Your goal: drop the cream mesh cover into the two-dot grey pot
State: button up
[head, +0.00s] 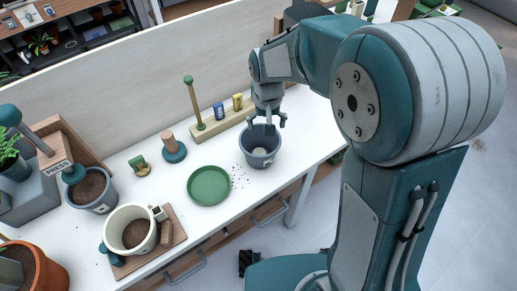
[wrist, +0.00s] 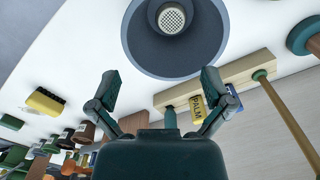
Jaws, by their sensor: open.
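A grey pot (head: 260,161) stands on the white table under my gripper; its dot marks are too small to read. The wrist view looks into this grey pot (wrist: 140,50), which has a dark, soil-free inside. My gripper (head: 268,123) is over the pot's back rim, pointing down. In the wrist view my gripper (wrist: 159,88) has its fingers apart with nothing between them.
A green saucer (head: 209,186) and dark crumbs lie left of the pot. A wooden rack (head: 222,122) with a green-topped stick and small packets stands behind. A cream pot (head: 130,230) and another grey pot (head: 92,190), both with soil, are at the left.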

notch_tip(320, 180, up, 8)
jog(key=shift+r, duration=0.2)
dwell(0.4)
jog(key=s+d+r+t, duration=0.2)
jog(key=s+d, duration=0.4)
jog(key=s, duration=0.3)
jog(key=s+d+r+t, duration=0.3)
jog(key=s+d, duration=0.3)
jog(key=s, duration=0.4)
jog(key=shift+d+r+m+t, duration=0.3)
jog(key=shift+d+r+m, duration=0.1)
jog(key=shift+r, duration=0.2)
